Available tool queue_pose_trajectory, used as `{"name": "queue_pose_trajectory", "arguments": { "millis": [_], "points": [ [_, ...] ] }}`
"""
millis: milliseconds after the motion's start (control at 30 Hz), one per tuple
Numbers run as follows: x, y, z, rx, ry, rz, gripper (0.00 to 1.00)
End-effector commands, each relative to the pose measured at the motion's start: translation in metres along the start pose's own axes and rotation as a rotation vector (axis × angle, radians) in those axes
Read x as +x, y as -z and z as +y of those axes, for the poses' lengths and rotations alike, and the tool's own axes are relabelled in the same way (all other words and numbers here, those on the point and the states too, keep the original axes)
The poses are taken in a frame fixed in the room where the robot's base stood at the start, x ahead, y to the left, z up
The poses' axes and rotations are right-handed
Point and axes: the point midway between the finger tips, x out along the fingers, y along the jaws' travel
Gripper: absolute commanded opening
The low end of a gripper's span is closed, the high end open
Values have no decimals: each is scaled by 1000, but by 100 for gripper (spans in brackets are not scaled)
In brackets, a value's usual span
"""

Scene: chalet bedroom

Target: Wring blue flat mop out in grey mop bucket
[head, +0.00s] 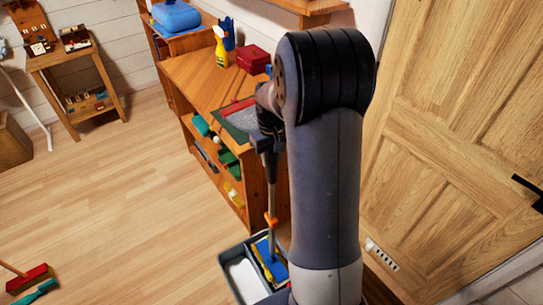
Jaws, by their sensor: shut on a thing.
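The grey mop bucket (225,258) stands on the floor at the bottom middle, partly hidden by my arm. A pale area shows in its left part. The blue flat mop has a thin handle (271,190), an orange joint and a blue head (265,248). The mop stands nearly upright, with its head at the right part of the bucket, beside something yellow. I cannot tell how deep the head sits or whether it is pressed. My gripper (266,147) is shut on the upper part of the handle, above the bucket.
A wooden shelf unit (190,72) holding a yellow spray bottle (221,50) and a red box (253,59) stands behind the bucket. A wooden door (450,130) is at right. A red brush (27,279) lies at lower left. The floor left of the bucket is clear.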

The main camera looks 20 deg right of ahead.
Motion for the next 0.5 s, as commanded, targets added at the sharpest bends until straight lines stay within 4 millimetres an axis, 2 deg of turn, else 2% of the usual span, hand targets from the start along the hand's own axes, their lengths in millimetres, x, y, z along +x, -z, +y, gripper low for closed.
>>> {"name": "queue_pose_trajectory", "arguments": {
  "millis": [500],
  "points": [
    [10, 0, 0, 0, -1, 2, 0]
  ]
}}
